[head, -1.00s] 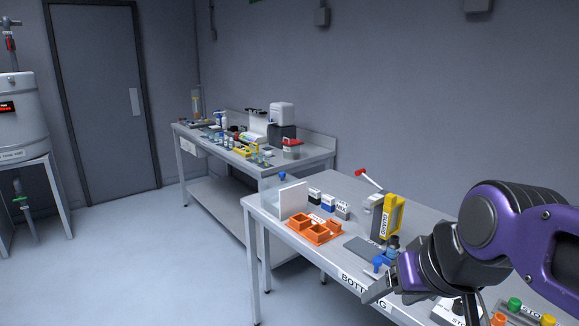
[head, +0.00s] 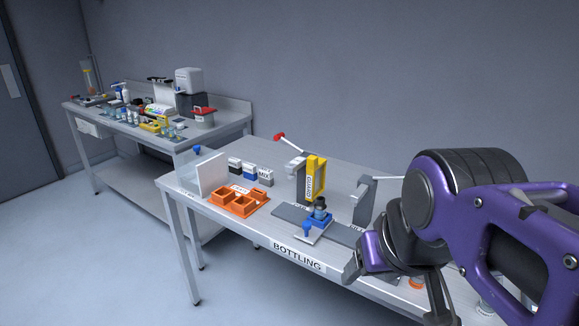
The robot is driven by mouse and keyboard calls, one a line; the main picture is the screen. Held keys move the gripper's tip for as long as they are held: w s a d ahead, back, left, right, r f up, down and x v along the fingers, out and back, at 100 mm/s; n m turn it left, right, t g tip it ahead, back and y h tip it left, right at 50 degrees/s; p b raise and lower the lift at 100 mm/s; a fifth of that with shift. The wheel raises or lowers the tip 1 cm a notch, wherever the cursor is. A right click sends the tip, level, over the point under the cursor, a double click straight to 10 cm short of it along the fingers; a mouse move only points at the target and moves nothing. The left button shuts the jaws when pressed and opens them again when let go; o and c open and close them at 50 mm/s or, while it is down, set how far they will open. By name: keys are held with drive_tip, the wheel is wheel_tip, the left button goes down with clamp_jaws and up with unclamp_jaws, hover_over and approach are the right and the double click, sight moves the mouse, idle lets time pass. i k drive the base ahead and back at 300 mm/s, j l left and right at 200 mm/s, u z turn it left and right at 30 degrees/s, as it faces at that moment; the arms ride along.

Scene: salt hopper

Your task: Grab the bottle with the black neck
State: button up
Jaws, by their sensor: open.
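A small bottle with a dark, black-looking neck (head: 320,203) stands upright in a blue holder (head: 319,217) on the bench marked BOTTLING (head: 299,258). It is small in the picture, and its lower part is hidden by the holder. My gripper (head: 362,262) is at the front edge of this bench in the picture, to the right of and lower than the bottle. It is open and apart from the bottle. My purple arm comes in from the right and covers the right part of the bench.
A yellow guard (head: 316,178) stands just behind the bottle. A grey upright bracket (head: 364,200) is to its right. An orange tray (head: 238,203), a white panel (head: 213,174) and several small boxes are to the left. A second, crowded bench (head: 235,112) stands farther back.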

sight(320, 207)
drive_tip(key=i+j, duration=0.3)
drive_tip(key=j, duration=0.15)
drive_tip(key=i+j, duration=0.35)
drive_tip(key=i+j+z, duration=0.2)
drive_tip(key=j, duration=0.2)
drive_tip(key=i+j+z, duration=0.15)
drive_tip(key=j, duration=0.2)
drive_tip(key=k+z, duration=0.2)
drive_tip(key=z, duration=0.3)
drive_tip(key=k+l+z, duration=0.15)
drive_tip(key=z, duration=0.3)
drive_tip(key=k+l, duration=0.4)
drive_tip(key=i+j, duration=0.7)
